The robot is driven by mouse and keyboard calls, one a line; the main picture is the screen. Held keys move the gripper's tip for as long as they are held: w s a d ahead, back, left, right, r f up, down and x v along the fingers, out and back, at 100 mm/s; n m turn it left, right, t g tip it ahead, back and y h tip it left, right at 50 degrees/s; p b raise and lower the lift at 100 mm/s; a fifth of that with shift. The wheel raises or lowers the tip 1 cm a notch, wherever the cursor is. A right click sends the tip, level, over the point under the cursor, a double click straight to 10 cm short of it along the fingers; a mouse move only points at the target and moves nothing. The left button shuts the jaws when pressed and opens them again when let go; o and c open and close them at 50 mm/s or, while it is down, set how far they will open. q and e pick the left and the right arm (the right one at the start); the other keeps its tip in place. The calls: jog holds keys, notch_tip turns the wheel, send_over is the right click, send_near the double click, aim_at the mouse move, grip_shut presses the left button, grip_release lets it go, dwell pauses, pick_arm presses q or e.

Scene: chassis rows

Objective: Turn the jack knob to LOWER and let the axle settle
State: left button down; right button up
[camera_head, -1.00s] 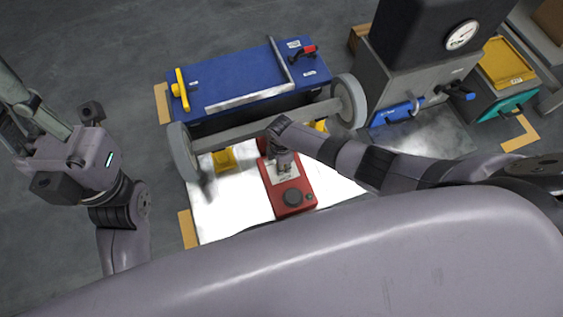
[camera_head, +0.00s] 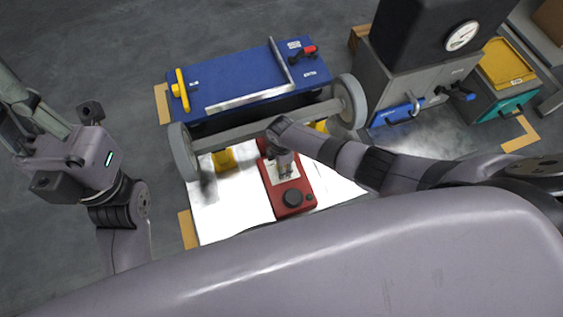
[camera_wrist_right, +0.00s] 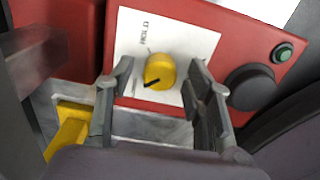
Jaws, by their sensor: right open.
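The red jack box (camera_head: 293,208) stands on a bright white floor patch below the axle. In the right wrist view, the yellow jack knob (camera_wrist_right: 160,71) sits on the box's white label plate (camera_wrist_right: 190,43). Its black pointer mark aims to the lower left, away from the word HOLD; the label there is too small to read. My right gripper (camera_wrist_right: 160,92) is open, with one finger on each side of the knob; it also shows over the box in the head view (camera_head: 285,174). The grey axle (camera_head: 265,128) spans two wheels. My left gripper (camera_head: 28,125) is at the far left, empty.
A blue chassis unit (camera_head: 240,85) lies behind the axle. Yellow stands (camera_head: 224,160) are under it. A grey cabinet (camera_head: 410,90) with a gauge and a yellow-topped bin (camera_head: 508,65) stand right. A black knob (camera_wrist_right: 250,87) and green button (camera_wrist_right: 283,52) are on the jack box.

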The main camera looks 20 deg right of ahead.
jog(key=shift+r, duration=0.1)
notch_tip(320, 180, up, 12)
dwell(0.5)
dwell(0.4)
